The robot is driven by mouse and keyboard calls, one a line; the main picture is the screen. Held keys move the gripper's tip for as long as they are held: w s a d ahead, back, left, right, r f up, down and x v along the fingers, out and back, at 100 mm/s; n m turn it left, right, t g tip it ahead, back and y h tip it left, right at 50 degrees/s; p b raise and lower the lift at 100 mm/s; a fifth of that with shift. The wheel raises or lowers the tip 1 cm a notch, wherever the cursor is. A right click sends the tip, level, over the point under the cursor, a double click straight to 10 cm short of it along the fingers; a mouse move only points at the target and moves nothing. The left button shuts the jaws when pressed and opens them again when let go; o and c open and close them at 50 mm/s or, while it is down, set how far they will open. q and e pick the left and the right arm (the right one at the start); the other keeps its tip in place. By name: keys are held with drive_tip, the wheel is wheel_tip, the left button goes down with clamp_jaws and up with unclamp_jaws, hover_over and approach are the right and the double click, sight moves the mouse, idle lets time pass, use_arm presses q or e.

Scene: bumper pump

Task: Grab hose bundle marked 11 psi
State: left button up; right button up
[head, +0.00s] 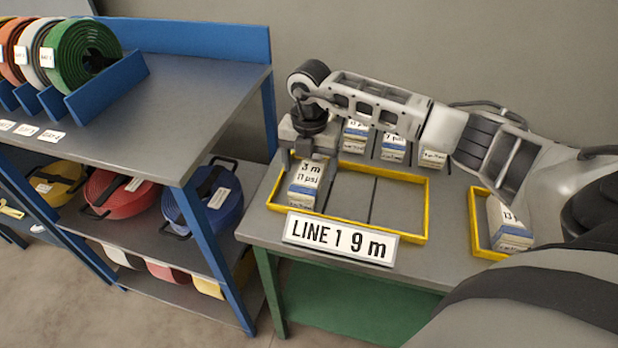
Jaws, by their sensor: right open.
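A white hose bundle (305,184) with a label reading "3 m" and what looks like "11 psi" stands in the left part of the yellow-framed tray (420,208) on the grey table. My right gripper (307,156) points down at the top of this bundle, its jaws open. A finger shows at the bundle's upper left; I cannot tell whether the fingers touch it. My right arm comes in from the right and passes over the tray's back edge. My left gripper is not in view.
Several similar bundles (393,149) stand behind the tray, partly hidden by my arm. A second yellow tray (477,222) at right holds a bundle (510,226) marked "13". A "LINE 1 9 m" sign (340,238) fronts the first tray. A blue-framed shelf (190,120) with coiled hoses stands left.

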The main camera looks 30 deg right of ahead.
sight(309, 174)
drive_tip(key=shift+a+f, duration=0.1)
drive_tip(key=shift+f, duration=1.4)
drive_tip(key=c, duration=1.2)
drive_tip(key=shift+c, duration=0.5)
drive_tip(key=shift+r, duration=0.15)
